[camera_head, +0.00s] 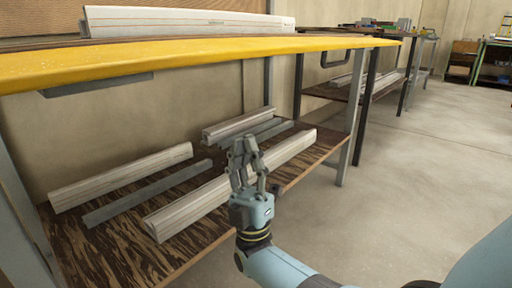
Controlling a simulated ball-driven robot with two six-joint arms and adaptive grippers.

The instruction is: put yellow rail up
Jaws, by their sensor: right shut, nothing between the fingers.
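The yellow rail (180,57) is a long yellow band along the front edge of the bench top. It runs from the left edge of the view to the upper middle and looks level. My right gripper (246,157) is shut and empty, with its fingers pointing up. It is well below the yellow rail, in front of the lower shelf, and apart from the rail. It hides part of a pale profile bar behind it. My left gripper is not in view.
Pale profile bars (120,178) and grey bars (150,192) lie on the brown lower shelf (130,252). A white profile (180,22) lies on the bench top. Grey bench legs (353,118) stand at the right end. The floor (425,150) to the right is clear.

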